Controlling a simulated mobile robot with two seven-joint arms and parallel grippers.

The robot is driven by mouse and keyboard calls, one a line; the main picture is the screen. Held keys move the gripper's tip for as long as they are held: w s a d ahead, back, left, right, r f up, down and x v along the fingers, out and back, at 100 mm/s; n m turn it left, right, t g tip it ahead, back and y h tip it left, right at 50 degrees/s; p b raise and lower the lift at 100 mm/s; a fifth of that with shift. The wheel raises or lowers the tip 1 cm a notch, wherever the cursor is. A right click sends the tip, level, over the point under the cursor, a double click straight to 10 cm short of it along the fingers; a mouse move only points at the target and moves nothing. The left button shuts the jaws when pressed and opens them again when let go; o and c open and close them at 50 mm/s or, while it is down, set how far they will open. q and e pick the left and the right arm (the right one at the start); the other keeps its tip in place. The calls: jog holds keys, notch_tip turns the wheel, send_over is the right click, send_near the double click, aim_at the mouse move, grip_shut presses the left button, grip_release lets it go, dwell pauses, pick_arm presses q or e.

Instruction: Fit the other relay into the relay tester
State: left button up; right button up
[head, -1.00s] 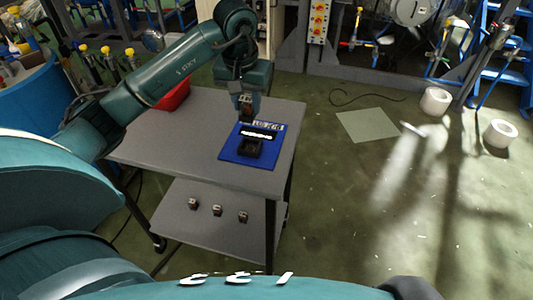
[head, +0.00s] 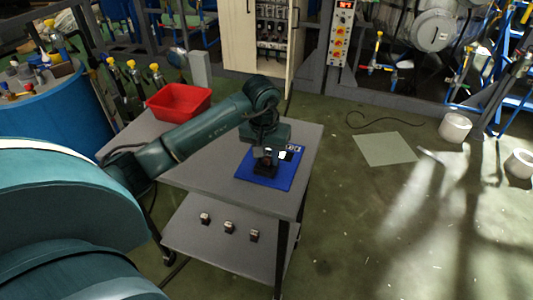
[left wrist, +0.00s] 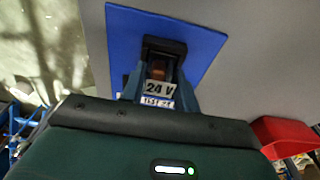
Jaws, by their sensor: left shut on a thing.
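The relay tester (head: 266,170) is a small black block on a blue mat (head: 283,178) on the cart's top. Its black socket (left wrist: 165,46) shows in the left wrist view, beyond my fingertips. My left gripper (head: 265,155) points down over the tester. In the left wrist view, my left gripper (left wrist: 159,72) is shut on a relay (left wrist: 158,69), of which a brown-orange part shows between the fingers. The relay is at the socket; its lower end is hidden, so I cannot tell how deep it sits. A "24 V" label (left wrist: 159,88) shows nearer the wrist. My right gripper is out of view.
The grey cart top (head: 215,178) is mostly clear around the mat. A red bin (head: 180,102) stands at its back left. Three small dark blocks (head: 229,227) sit on the lower shelf (head: 200,245). An open cabinet (head: 250,30) stands behind.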

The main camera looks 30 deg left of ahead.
pick_arm(q)
jog(key=shift+f, duration=0.15)
jog(key=o, duration=1)
